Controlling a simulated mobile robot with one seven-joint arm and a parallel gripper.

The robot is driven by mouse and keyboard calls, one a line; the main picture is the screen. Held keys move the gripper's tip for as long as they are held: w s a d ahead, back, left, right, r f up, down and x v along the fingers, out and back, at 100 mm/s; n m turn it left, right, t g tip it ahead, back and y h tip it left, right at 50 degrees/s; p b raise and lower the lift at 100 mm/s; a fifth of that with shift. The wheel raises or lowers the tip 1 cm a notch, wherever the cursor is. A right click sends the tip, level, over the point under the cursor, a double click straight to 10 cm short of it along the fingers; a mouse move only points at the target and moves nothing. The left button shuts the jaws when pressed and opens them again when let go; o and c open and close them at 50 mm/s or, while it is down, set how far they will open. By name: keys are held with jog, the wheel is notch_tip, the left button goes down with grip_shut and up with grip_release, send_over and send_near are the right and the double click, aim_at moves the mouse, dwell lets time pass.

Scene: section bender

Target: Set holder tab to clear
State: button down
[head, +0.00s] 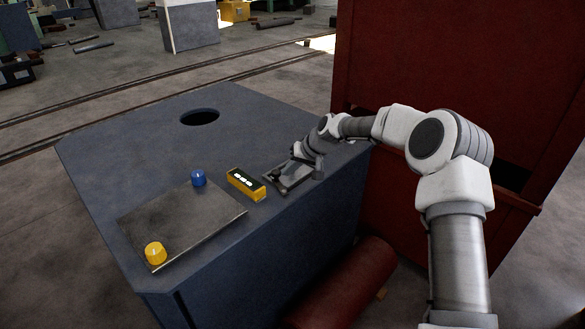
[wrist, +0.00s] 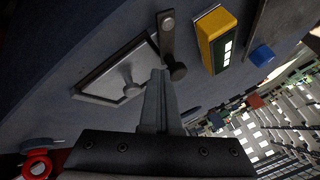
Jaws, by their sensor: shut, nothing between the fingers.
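The holder tab (wrist: 167,40) is a short grey bar in the wrist view, with a round pivot at its upper end and a dark knob (wrist: 177,71) at its lower end. It lies beside the right edge of a grey framed panel (wrist: 105,82) that carries a small handle (wrist: 130,88). The panel also shows on the blue-grey cabinet top in the head view (head: 290,176), partly hidden by my gripper (head: 300,160). In the wrist view my gripper (wrist: 158,76) is shut and empty. Its tips appear just left of the tab's knob; contact cannot be told.
A yellow box with a display (head: 246,184) sits left of the panel. Farther left, a metal plate (head: 185,222) bears a blue knob (head: 198,178) and a yellow knob (head: 155,253). The cabinet top has a round hole (head: 200,117). A red structure (head: 455,60) stands behind my arm.

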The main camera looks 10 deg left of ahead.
jog(key=n+g, duration=0.1)
jog(key=a+n+g+p, duration=0.1)
jog(key=n, duration=0.1)
jog(key=a+n+y+p, duration=0.1)
jog(key=shift+n+g, duration=0.3)
jog(key=shift+g, duration=0.1)
jog(key=shift+s+a, duration=0.15)
jog(key=shift+a, duration=0.15)
dwell(0.4)
